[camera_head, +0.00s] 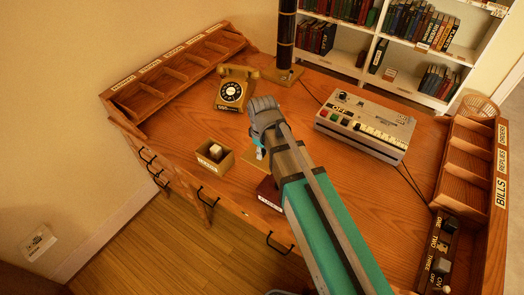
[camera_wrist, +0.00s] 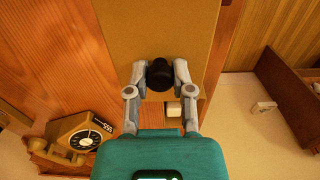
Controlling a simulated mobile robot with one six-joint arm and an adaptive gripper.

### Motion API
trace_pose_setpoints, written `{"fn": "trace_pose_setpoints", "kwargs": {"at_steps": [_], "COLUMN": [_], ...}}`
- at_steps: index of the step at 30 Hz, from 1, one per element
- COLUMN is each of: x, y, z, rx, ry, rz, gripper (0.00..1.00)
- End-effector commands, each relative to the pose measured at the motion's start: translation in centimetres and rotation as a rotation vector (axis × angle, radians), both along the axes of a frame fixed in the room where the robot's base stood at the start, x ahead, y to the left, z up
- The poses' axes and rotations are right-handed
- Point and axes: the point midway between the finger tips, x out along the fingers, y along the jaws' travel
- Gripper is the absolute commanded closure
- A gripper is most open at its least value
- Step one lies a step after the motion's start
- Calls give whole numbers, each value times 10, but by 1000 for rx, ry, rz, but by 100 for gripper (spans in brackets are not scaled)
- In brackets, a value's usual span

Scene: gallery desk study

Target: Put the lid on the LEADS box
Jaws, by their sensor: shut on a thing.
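My gripper (camera_wrist: 160,76) is shut on the black knob (camera_wrist: 159,72) of a flat tan lid (camera_wrist: 155,28) in the wrist view. In the head view the tan lid (camera_head: 252,163) shows partly beside my arm, which hides much of it and the fingertips. A small open tan box (camera_head: 214,157) stands on the desk left of the lid, with a white thing inside and a front label too small to read. The lid is apart from the box, to its right. In the wrist view part of the box (camera_wrist: 175,112) shows beyond the lid's edge.
A dark red box (camera_head: 268,192) with a label sits near the desk's front edge, close to my arm. A yellow telephone (camera_head: 232,90) stands behind the tan box. A grey console (camera_head: 366,125) is at right. Wooden racks line both sides of the desk.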

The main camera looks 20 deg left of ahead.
Motion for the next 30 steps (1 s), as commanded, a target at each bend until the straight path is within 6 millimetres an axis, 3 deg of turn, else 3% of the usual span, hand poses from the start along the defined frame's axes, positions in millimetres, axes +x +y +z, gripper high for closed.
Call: {"fn": "trace_pose_setpoints", "kwargs": {"at_steps": [6, 11, 17, 21, 30], "x": [1, 7, 18, 25, 27], "y": [3, 19, 64, 105, 178], "z": [0, 3, 8, 12, 19], "rx": [0, 0, 0, 0, 0], "ry": [0, 0, 0, 0, 0], "rz": [0, 2, 4, 4, 3], "gripper": [100, 100, 100, 100, 100]}}
